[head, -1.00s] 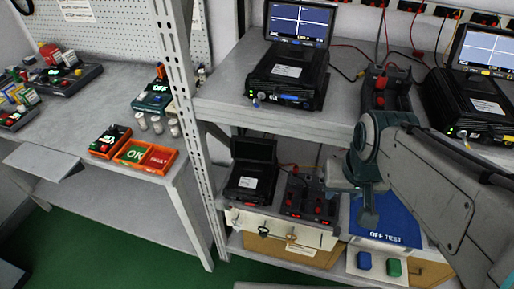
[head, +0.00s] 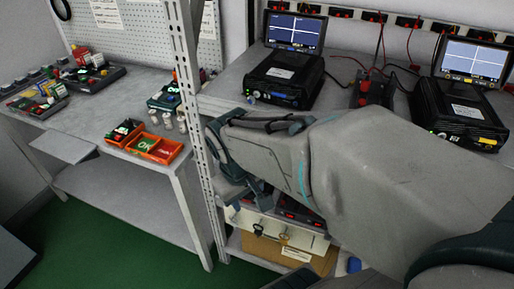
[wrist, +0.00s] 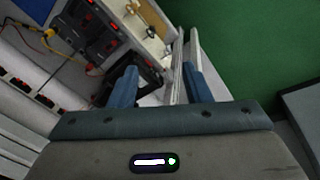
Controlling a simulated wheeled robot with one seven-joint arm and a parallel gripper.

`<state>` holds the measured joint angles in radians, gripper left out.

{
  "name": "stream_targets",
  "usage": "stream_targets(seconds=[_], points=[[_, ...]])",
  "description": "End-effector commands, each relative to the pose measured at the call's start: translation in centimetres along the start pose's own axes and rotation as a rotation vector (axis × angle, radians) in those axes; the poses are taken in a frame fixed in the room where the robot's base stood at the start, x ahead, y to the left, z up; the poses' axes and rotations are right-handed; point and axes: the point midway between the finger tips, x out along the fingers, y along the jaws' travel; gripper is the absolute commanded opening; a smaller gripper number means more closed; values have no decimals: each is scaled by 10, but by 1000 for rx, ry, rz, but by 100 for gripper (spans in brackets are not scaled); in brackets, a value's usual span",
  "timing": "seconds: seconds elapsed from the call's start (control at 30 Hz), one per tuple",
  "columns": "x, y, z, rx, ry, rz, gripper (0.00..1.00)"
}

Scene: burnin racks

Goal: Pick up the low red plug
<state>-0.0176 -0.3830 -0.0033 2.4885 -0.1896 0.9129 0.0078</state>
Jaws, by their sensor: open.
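My gripper (wrist: 160,87) is open and empty in the wrist view, its two blue fingers apart in front of the lower shelf. In the head view my gripper (head: 240,192) is beside the rack post, partly hidden by my arm. A black terminal block (head: 297,211) with red parts is on the lower shelf, mostly behind my arm. In the wrist view this black block (wrist: 88,28) lies up and left of my fingers, apart from them. I cannot tell which of its red parts is the low red plug.
The metal rack post (head: 191,110) stands close to my gripper; it also shows between the fingers in the wrist view (wrist: 178,68). A black tester (head: 286,80) sits on the upper shelf. Orange bins (head: 160,150) are on the left bench.

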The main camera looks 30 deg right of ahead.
Motion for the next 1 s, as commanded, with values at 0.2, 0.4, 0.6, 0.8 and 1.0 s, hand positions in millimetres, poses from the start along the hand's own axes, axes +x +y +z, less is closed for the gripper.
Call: stream_targets(seconds=[0.2,0.4,0.6,0.8,1.0], points=[[62,48,-5,-365,-263,249,44],[107,89,-27,-746,-483,456,44],[155,114,-64,-1146,-666,631,44],[196,119,-98,-1462,-770,749,44],[216,118,-114,-1603,-804,800,44]])
